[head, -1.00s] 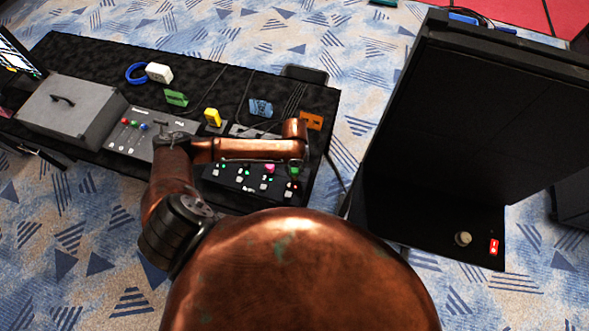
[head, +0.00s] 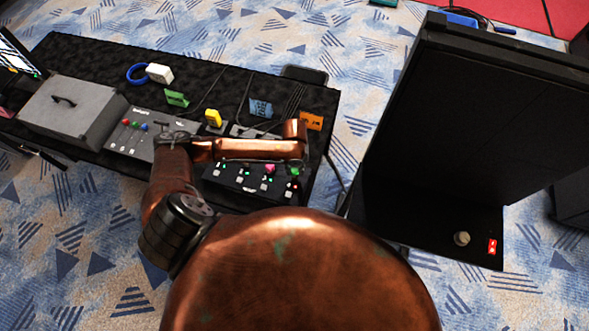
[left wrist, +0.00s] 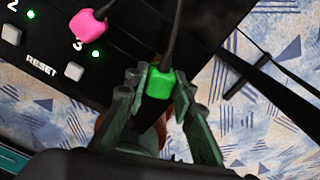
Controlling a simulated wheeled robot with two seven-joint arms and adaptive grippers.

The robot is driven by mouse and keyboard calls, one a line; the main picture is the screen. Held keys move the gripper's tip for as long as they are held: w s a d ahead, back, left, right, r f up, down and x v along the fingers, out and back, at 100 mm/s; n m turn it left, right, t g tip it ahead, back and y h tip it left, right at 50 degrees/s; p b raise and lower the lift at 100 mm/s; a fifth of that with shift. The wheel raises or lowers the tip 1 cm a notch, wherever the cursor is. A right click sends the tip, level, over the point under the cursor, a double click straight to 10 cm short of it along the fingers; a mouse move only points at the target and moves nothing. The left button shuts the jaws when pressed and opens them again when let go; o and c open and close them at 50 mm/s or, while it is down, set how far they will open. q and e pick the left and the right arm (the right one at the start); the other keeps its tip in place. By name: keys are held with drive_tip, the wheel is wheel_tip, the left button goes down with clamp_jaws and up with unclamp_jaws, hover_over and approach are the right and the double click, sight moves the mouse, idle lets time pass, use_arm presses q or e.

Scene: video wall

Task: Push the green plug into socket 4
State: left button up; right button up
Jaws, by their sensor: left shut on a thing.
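The green plug (left wrist: 160,84) shows in the left wrist view between the two fingertips of my left gripper (left wrist: 161,81), which is shut on it. Its dark cable runs up from it. In the head view the green plug (head: 294,172) is at the right end of the black socket panel (head: 228,182), below my copper wrist. A pink plug (left wrist: 87,25) sits at the socket marked 3, beside it. Socket 4 is hidden under the plug and fingers, so I cannot tell how deep the plug is. My right gripper is in neither view.
The panel has small lights and a RESET button (left wrist: 74,71). Yellow (head: 213,118), blue (head: 261,108) and orange (head: 311,121) tags stand behind my arm. A grey mixer (head: 140,134) lies left. A large black cabinet (head: 470,130) stands right of the table.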

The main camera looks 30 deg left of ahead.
use_arm(q)
drive_tip(key=shift+r+p, duration=0.1)
drive_tip(key=shift+p, duration=0.3)
drive_tip(key=shift+p, duration=0.4)
idle(0.6)
drive_tip(key=shift+f+b, duration=0.4)
drive_tip(key=shift+f, duration=1.15)
idle(0.4)
drive_tip(key=o, duration=1.2)
drive_tip(key=shift+c, duration=0.2)
drive_tip(key=o, duration=0.6)
wheel_tip(320, 180, up, 7)
drive_tip(key=p, duration=0.7)
drive_tip(key=shift+r+p, duration=0.1)
drive_tip(key=shift+p, duration=0.2)
